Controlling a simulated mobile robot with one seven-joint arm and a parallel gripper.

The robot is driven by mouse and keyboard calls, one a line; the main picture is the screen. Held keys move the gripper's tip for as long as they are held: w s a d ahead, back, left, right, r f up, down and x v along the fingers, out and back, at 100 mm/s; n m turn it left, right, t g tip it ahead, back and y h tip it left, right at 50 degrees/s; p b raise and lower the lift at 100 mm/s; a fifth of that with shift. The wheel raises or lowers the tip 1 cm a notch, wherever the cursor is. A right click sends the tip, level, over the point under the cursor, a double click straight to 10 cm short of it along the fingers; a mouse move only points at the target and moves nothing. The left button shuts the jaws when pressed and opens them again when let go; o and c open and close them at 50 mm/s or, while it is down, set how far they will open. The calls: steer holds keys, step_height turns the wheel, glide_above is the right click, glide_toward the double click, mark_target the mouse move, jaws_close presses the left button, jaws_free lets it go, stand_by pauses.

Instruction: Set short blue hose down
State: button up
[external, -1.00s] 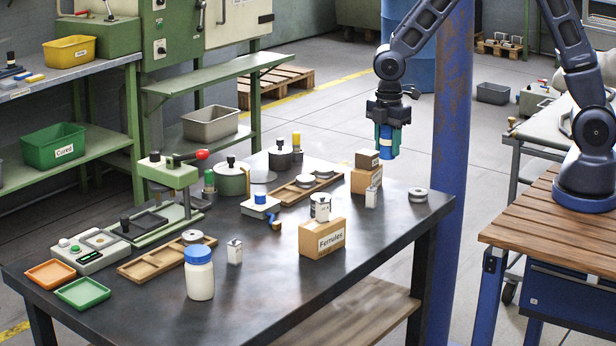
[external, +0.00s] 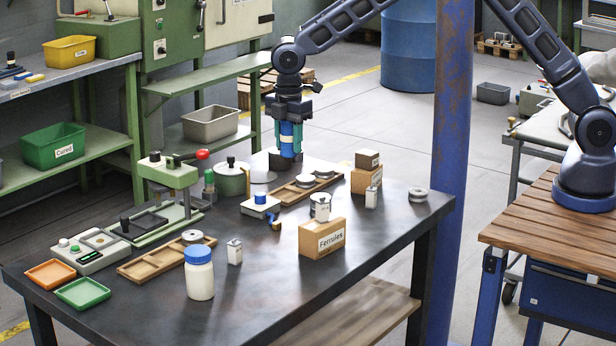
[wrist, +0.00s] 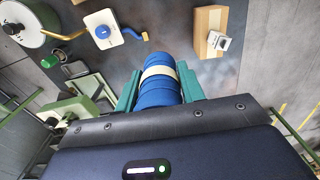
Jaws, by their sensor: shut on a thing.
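The short blue hose (external: 286,131), with a pale band around its middle, is between the teal fingers of my gripper (external: 291,142). My gripper is shut on it over the far end of the dark table (external: 335,285). In the external view the hose is upright, with a dark grey thing (external: 285,161) just below it. I cannot tell whether the hose touches that thing. In the wrist view the hose (wrist: 160,90) fills the space between both fingers, and its far end points toward the tabletop.
A green pot (external: 231,180) stands left of my gripper, and a wooden tray (external: 300,190) lies in front. A blue-knobbed white block (external: 260,205) and a Ferrules box (external: 321,239) stand nearer. A blue column (external: 452,130) rises at right.

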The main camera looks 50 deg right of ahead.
steer(key=w+a, duration=0.4)
steer(key=a, duration=0.5)
steer(key=f, duration=2)
steer(key=shift+w+d+f, duration=0.1)
steer(key=shift+d+f, duration=0.1)
steer(key=shift+f, duration=0.1)
steer(key=o, duration=1)
steer(key=shift+f, duration=0.15)
steer(key=shift+o, duration=0.2)
